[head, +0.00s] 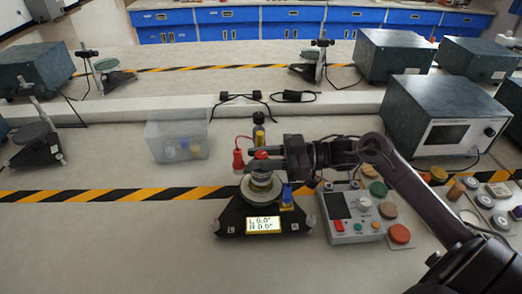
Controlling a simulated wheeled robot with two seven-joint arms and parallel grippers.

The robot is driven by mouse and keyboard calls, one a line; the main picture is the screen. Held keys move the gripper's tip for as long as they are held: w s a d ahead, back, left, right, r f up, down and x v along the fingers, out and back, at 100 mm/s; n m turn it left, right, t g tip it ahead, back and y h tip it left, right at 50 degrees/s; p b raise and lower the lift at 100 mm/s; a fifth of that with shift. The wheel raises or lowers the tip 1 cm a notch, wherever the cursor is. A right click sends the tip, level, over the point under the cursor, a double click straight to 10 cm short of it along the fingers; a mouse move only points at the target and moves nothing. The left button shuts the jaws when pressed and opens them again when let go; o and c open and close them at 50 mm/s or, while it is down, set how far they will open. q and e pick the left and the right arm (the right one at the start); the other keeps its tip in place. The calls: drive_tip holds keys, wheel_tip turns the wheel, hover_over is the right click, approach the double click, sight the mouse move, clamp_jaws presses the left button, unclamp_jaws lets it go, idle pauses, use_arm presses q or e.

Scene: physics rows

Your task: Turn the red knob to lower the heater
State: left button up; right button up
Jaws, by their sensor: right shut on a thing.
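A dark device (229,221) with a lit yellow display stands on the table at centre. It carries a round pale plate with a small greenish jar-like part (261,183) on it. A second red part (238,159) with a wire stands just left of the gripper. I cannot tell for certain which part is the heater. My left gripper is not in view.
A control box (347,228) with a screen and buttons sits right of the device, under my right arm. A clear bin (178,138) stands to the left. A large oven-like box (440,120) is at the right. The front left table is clear.

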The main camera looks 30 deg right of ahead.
drive_tip(key=m+t+h+p, duration=0.2)
drive_tip(key=t+h+p, duration=0.1)
drive_tip(key=p, duration=0.1)
drive_tip(key=m+t+h+p, duration=0.2)
drive_tip(key=m+h+p, duration=0.1)
drive_tip(key=m+t+h+p, duration=0.2)
drive_tip(key=m+t+p, duration=0.1)
drive_tip(key=p, duration=0.1)
drive_tip(key=shift+r+t+h+p, duration=0.25)
drive_tip(key=shift+t+h+p, duration=0.05)
drive_tip(key=shift+h, duration=0.1)
drive_tip(key=m+t+h+p, duration=0.1)
drive_tip(key=m+h, duration=0.1)
drive_tip(key=h, duration=0.1)
drive_tip(key=shift+f, duration=0.1)
drive_tip(key=shift+f+m+t+h+p, duration=0.1)
drive_tip(key=shift+m+t+h+p, duration=0.4)
drive_tip(key=shift+m+h, duration=1.15)
drive_tip(key=shift+n+h, duration=0.25)
drive_tip(key=shift+h, duration=0.5)
drive_tip(key=o, duration=1)
drive_tip(key=shift+c, duration=0.2)
drive_tip(key=shift+f+p, duration=0.1)
drive_tip(key=shift+p, duration=0.2)
